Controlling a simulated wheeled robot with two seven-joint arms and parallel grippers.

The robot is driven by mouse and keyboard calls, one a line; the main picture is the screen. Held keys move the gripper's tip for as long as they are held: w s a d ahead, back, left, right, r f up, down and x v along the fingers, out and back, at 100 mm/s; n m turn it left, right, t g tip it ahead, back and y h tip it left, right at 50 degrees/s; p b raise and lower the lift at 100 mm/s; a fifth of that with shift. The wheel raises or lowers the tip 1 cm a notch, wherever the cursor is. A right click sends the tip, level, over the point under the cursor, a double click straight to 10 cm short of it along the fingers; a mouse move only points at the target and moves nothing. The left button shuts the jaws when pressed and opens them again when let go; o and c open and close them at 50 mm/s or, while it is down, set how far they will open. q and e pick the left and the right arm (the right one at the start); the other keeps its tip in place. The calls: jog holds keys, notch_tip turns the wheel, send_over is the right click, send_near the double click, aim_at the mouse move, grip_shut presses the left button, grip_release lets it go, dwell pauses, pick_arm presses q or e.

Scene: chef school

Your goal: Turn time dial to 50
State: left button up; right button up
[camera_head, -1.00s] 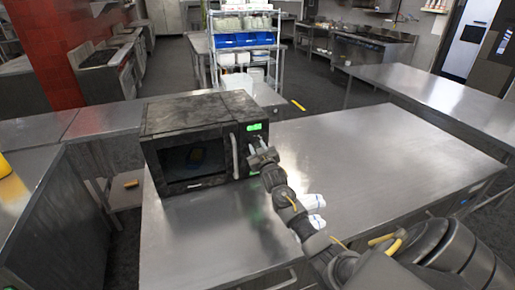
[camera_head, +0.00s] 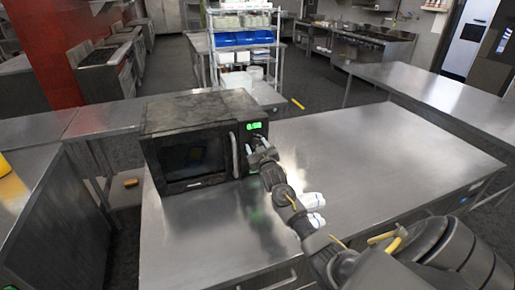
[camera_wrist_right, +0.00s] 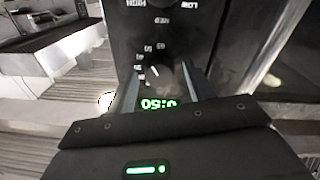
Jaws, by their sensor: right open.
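A dark microwave (camera_head: 188,110) stands on the steel table, its door shut. Its green display (camera_head: 254,126) is lit at the upper right of the front. In the right wrist view the panel is upside down. The time dial (camera_wrist_right: 156,74) sits between my fingers, with a pale pointer mark and number marks along its left side. The display (camera_wrist_right: 158,104) beside it seems to read 0:50. My right gripper (camera_wrist_right: 161,72) is open, one finger on each side of the dial; contact is unclear. In the head view this gripper (camera_head: 257,148) covers the dial. My left gripper is out of view.
A second dial marked HIGH, MED and LOW (camera_wrist_right: 160,18) is on the same panel. White cloth-like items (camera_head: 312,202) lie beside my right arm. The steel table (camera_head: 370,150) is clear to the right, and a vertical handle (camera_head: 235,155) is left of the panel.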

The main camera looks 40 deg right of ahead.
jog(key=shift+s+a+f, duration=0.1)
jog(key=shift+s+a, duration=0.1)
jog(key=shift+s, duration=0.3)
jog(key=b+v, duration=0.3)
jog(key=v, duration=0.6)
jog(key=shift+s+a, duration=0.15)
jog(key=shift+s, duration=0.25)
